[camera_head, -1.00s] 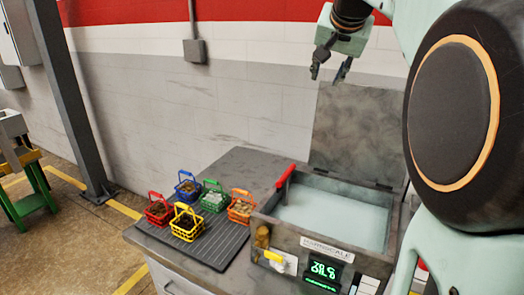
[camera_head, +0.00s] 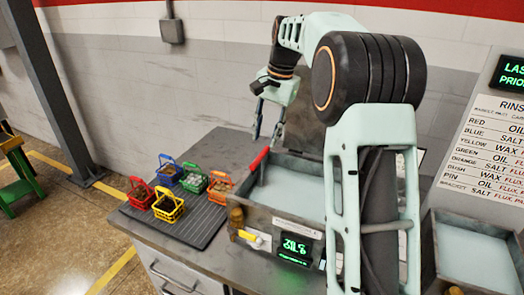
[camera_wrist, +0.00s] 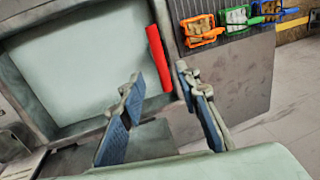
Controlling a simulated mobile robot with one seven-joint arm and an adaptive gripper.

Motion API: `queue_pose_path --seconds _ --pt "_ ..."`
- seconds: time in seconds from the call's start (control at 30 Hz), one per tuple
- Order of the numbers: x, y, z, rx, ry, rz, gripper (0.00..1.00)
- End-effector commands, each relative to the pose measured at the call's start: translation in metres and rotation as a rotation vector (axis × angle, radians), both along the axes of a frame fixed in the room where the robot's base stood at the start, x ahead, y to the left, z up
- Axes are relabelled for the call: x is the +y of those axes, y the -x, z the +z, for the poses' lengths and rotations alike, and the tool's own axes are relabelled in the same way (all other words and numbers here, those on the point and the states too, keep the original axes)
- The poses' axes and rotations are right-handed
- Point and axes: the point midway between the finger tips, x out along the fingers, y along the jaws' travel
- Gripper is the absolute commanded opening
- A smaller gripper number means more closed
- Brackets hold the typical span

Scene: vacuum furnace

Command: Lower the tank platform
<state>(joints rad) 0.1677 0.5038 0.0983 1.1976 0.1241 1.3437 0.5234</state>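The tank (camera_head: 310,228) is a grey open box on the bench with a pale, flat surface (camera_head: 290,190) inside; I cannot tell whether that is liquid or a platform. A red lever handle (camera_head: 259,160) stands tilted at the tank's left wall. In the wrist view the red handle (camera_wrist: 158,58) appears just ahead of the space between the fingertips. My gripper (camera_head: 267,134) is open and empty, above the red handle in the head view; its blue-padded fingers also show in the wrist view (camera_wrist: 157,88). The gap to the handle is hard to judge.
Several coloured baskets with small parts stand on a dark ribbed mat (camera_head: 198,233) left of the tank. A green display (camera_head: 295,248) and a yellow-tipped switch (camera_head: 250,237) are on the tank's front. A second tank (camera_head: 475,255) and a rinse list (camera_head: 485,150) are at the right.

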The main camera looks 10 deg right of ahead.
Motion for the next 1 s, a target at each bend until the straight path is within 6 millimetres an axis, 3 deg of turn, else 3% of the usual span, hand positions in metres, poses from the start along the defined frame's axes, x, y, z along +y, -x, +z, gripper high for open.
queue_pose_path --seconds 0.1,0.3,0.73,1.0 --pt "0.004 -0.002 -0.023 0.003 0.0 0.0 0.3" --pt "0.009 -0.006 -0.051 0.0 0.001 0.001 0.3" --pt "0.01 -0.007 -0.062 -0.002 0.001 0.001 0.3" --pt "0.01 -0.007 -0.062 -0.003 0.002 0.0 0.02"
